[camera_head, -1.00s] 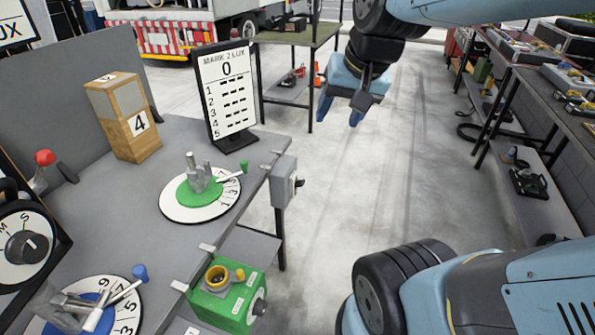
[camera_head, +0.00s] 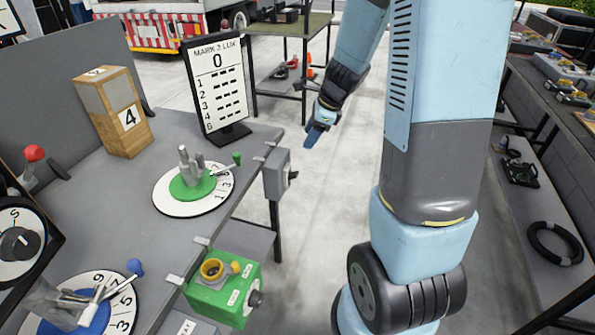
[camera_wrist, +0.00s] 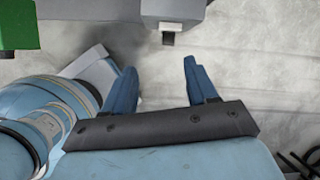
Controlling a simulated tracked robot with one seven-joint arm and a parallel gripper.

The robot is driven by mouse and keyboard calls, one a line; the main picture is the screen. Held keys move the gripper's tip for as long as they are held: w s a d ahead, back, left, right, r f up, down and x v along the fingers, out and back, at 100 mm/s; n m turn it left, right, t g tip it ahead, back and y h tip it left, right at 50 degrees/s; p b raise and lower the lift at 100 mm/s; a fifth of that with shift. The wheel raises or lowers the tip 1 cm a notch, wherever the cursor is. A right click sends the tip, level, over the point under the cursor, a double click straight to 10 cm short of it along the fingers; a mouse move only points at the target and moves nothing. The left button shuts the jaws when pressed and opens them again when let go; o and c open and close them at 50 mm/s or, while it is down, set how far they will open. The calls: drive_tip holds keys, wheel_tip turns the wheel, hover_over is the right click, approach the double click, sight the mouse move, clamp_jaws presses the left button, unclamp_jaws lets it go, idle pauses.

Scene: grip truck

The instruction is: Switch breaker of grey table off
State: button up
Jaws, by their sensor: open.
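The grey table (camera_head: 185,125) stands at the left in the head view. A grey breaker box (camera_head: 277,174) is fixed to its right edge, with a dark switch knob (camera_head: 292,175) on its right face. In the wrist view the grey box (camera_wrist: 172,10) shows at the top, with its dark knob (camera_wrist: 168,39) below it. My gripper (camera_head: 318,128) hangs right of and beyond the box in the head view, apart from it. In the wrist view my gripper (camera_wrist: 158,75) has its two blue fingers apart with nothing between them. The knob's setting is too small to tell.
A green box (camera_head: 222,290) with a yellow ring is on the table's near right edge. A sign board (camera_head: 217,85), a wooden block (camera_head: 118,120) and dials stand on the table. Shelves (camera_head: 545,120) line the right side. The floor between is clear.

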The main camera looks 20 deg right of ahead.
sight(296, 173)
drive_tip(key=w+a+f+m, duration=0.1)
drive_tip(key=f, duration=0.4)
drive_tip(key=w+f+m, duration=0.1)
drive_tip(key=w+f, duration=0.1)
drive_tip(key=f, duration=0.4)
drive_tip(key=w+a+f+m, duration=0.1)
drive_tip(key=f, duration=0.5)
drive_tip(key=shift+w+a+f, duration=0.1)
drive_tip(key=shift+w+a, duration=0.2)
drive_tip(key=shift+a, duration=0.05)
